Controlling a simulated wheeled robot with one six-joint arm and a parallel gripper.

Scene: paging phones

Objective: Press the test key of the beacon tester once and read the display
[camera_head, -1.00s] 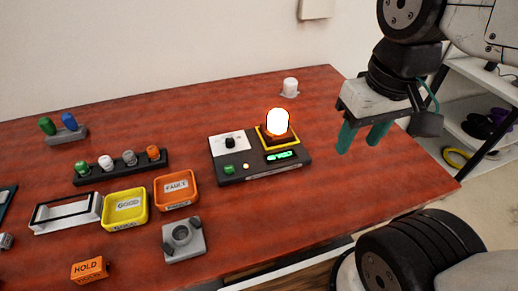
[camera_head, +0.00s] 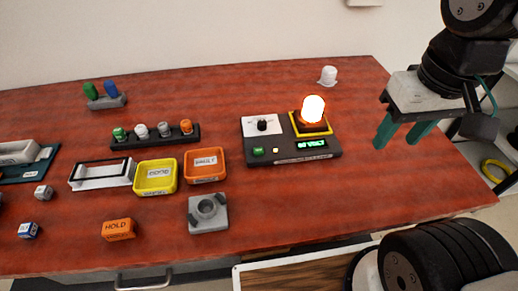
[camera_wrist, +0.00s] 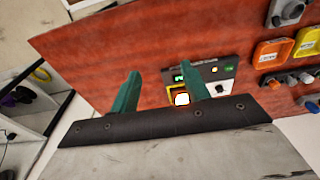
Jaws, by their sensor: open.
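The beacon tester (camera_head: 291,160) is a dark box on the red table, with a lit beacon (camera_head: 313,108) in a yellow-edged socket. A green key (camera_head: 258,151) sits at its front left beside a small lit lamp (camera_head: 275,151). A black knob (camera_head: 262,125) is on a white plate. The display (camera_head: 311,143) shows green characters too small to read surely. My gripper (camera_head: 396,146) is open and empty, to the right of the tester and apart from it. In the wrist view, the tester (camera_wrist: 217,75) appears upside down beyond my gripper (camera_wrist: 160,70), partly hidden by a finger.
A yellow tray (camera_head: 156,192) and an orange tray (camera_head: 205,179) lie left of the tester. A grey socket block (camera_head: 208,228) stands in front. A rack of coloured beacons (camera_head: 155,143) and a white cap (camera_head: 329,75) lie farther back. The table right of the tester is clear.

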